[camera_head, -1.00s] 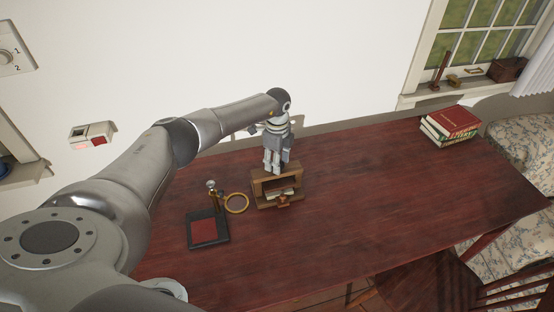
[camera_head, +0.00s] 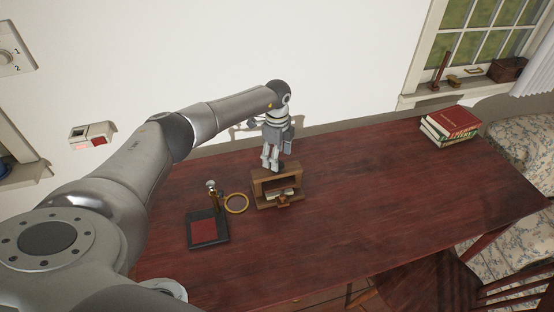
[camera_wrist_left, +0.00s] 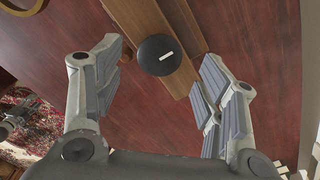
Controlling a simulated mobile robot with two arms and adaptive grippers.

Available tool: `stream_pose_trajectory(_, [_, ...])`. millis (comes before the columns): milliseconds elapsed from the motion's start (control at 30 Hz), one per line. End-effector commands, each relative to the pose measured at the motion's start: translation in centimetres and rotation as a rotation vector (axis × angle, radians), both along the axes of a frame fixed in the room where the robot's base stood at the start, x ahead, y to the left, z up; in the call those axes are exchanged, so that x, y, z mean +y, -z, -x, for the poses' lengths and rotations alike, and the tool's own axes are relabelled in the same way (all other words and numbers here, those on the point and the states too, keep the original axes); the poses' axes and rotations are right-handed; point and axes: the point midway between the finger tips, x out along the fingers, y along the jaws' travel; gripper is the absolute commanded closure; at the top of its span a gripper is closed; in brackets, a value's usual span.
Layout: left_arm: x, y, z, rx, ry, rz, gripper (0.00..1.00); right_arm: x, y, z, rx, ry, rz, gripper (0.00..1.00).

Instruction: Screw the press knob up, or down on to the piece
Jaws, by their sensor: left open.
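The press is a small wooden frame (camera_head: 258,189) standing on the dark red table, with an open front and something pale inside. Its knob (camera_wrist_left: 157,58) is a round black disc with a short white mark, on top of the wooden beam (camera_wrist_left: 137,17) in the left wrist view. My left gripper (camera_head: 270,164) points down just above the press. In the left wrist view its fingers (camera_wrist_left: 160,72) are open, spread on either side of the knob, with no contact visible. Any gap between knob and piece is not clear. My right gripper is not in view.
A brass ring (camera_head: 236,203) and a black stand with a red pad (camera_head: 203,231) lie left of the press. Books (camera_head: 450,125) are stacked at the back right. The wall is close behind the gripper. The table's middle and right (camera_head: 390,200) are clear.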

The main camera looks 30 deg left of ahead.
Motion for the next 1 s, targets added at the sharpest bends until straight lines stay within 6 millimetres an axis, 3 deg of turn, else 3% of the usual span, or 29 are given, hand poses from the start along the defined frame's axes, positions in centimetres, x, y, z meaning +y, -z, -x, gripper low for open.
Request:
stream_pose_trajectory(200, [0.1,-5.0,-0.1,-0.005,0.000,0.000,0.36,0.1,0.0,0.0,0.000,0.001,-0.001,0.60])
stream_pose_trajectory(433, [0.0,-8.6,-0.1,-0.002,-0.001,0.001,0.36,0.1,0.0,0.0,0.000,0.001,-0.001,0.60])
stream_pose_trajectory(600, [0.1,-9.6,0.0,-0.001,-0.002,0.000,0.36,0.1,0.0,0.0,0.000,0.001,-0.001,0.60])
stream_pose_trajectory(1000, [0.0,-9.6,0.0,0.000,-0.001,0.000,0.36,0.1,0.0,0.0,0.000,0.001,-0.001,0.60])
